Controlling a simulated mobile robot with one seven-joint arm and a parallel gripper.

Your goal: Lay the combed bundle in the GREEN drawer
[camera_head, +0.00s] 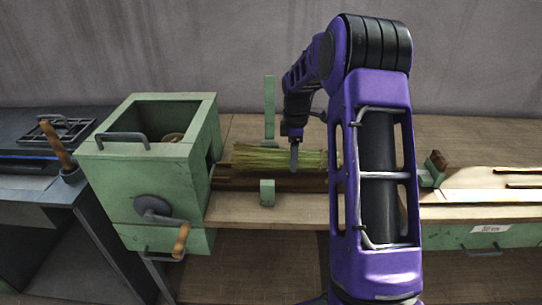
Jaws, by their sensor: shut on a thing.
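The straw bundle (262,157) is yellow-green and lies level, lengthwise along the bench. Its left end points towards the green box, and its right part is hidden behind my arm. My gripper (294,158) reaches down over the bundle from above and is shut on it; one grey finger shows on the near side. A green drawer front (470,237) with a metal handle and a white label is under the bench at the right. It looks shut. Another green front (150,240) with a handle is below the green box.
The green box (140,180) with an open top and a crank (165,215) stands left of the bundle. A green upright post (269,105) stands behind the bundle, with a short green block (267,193) in front. A dark table (35,190) is at far left.

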